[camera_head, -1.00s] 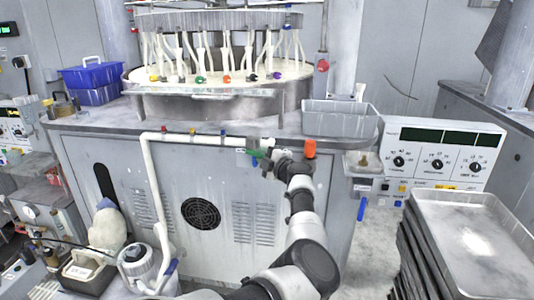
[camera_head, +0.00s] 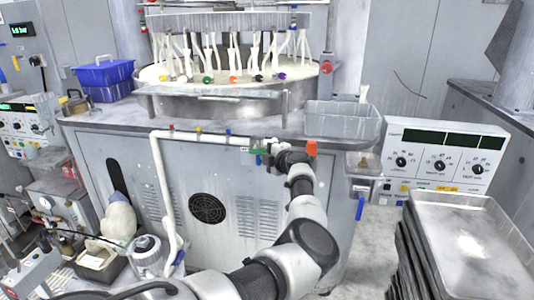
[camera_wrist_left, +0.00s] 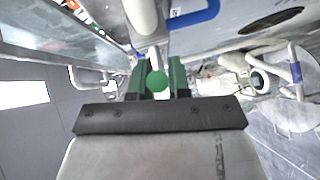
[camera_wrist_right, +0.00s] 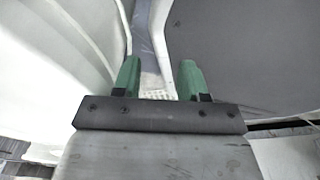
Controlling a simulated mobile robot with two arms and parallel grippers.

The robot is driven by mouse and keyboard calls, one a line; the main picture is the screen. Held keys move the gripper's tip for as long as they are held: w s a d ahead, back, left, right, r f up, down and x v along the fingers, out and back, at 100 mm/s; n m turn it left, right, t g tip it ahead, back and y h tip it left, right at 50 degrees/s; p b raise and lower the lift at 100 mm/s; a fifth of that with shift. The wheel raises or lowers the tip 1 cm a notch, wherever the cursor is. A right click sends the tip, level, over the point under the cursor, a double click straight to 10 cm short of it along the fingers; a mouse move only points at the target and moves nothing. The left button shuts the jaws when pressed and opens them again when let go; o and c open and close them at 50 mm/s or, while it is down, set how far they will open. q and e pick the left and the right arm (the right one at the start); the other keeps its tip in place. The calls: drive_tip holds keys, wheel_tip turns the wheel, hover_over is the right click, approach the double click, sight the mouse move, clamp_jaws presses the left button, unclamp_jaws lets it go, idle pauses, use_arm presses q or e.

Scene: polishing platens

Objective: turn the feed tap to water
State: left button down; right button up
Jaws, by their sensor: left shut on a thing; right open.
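The white feed pipe (camera_head: 200,138) runs along the front of the polishing machine, under the table edge, to the tap area. My left gripper (camera_head: 259,148) is at the pipe's right end, where it covers most of the tap in the head view. In the left wrist view, a round green knob (camera_wrist_left: 157,81) sits between the green fingers of my left gripper (camera_wrist_left: 159,76), which are shut on it. Which way the tap points cannot be told. My right gripper (camera_wrist_right: 157,76) is open and empty in the right wrist view; it is not seen in the head view.
A grey bin (camera_head: 342,121) stands on the table right of the round platen (camera_head: 220,105). A control panel (camera_head: 440,152) and stacked trays (camera_head: 465,240) are at the right. A blue crate (camera_head: 104,73) is at the left.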

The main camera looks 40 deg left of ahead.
use_arm(q)
drive_tip(key=c, duration=1.1)
unclamp_jaws()
drive_tip(key=shift+a, duration=0.1)
drive_tip(key=shift+d+r, duration=0.1)
drive_tip(key=shift+d, duration=0.15)
drive_tip(key=p+v, duration=0.8)
drive_tip(key=v, duration=0.2)
drive_tip(key=shift+s+d, duration=0.15)
